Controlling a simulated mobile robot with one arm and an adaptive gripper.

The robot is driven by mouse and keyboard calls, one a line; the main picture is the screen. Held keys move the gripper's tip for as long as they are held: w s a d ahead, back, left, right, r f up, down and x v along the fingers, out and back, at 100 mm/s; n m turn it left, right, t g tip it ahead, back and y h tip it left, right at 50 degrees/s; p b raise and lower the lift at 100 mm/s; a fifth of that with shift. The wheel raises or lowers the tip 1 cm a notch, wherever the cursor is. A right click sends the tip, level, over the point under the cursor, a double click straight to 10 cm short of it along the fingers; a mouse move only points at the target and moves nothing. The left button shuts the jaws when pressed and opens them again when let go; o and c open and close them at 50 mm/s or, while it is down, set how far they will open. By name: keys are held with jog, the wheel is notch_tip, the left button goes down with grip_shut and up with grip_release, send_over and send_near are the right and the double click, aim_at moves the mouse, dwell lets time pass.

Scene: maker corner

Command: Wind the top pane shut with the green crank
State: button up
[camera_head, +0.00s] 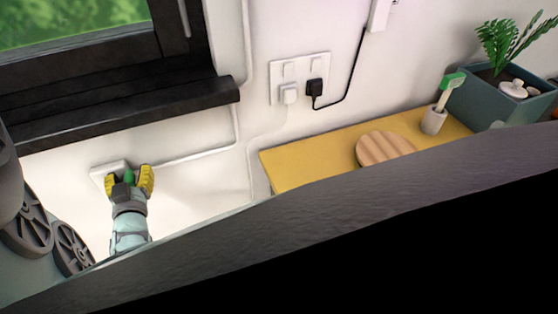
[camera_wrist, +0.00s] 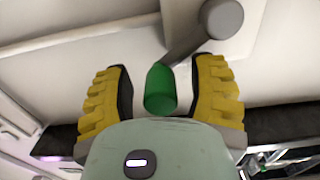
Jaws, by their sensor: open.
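The green crank handle (camera_wrist: 160,88) sits between the two yellow-padded fingers of my gripper (camera_wrist: 162,92) in the wrist view, with a gap on each side. A grey crank arm (camera_wrist: 198,42) runs from behind the handle to a round grey hub at the upper right. In the head view, the green crank (camera_head: 129,177) shows small between the fingers of my open gripper (camera_head: 131,181), in front of a white wall box (camera_head: 108,170). The window pane (camera_head: 70,20) is partly in view at the top left; its upper part is cut off.
A black window sill (camera_head: 130,112) juts out above the crank. A white conduit (camera_head: 190,156) runs right from the wall box. A yellow worktop (camera_head: 310,165) with a round wooden board (camera_head: 385,149) stands to the right. A dark edge fills the lower foreground.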

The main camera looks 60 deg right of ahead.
jog(key=c, duration=0.8)
grip_shut()
jog(key=shift+s+f, duration=0.1)
jog(key=shift+f, duration=0.05)
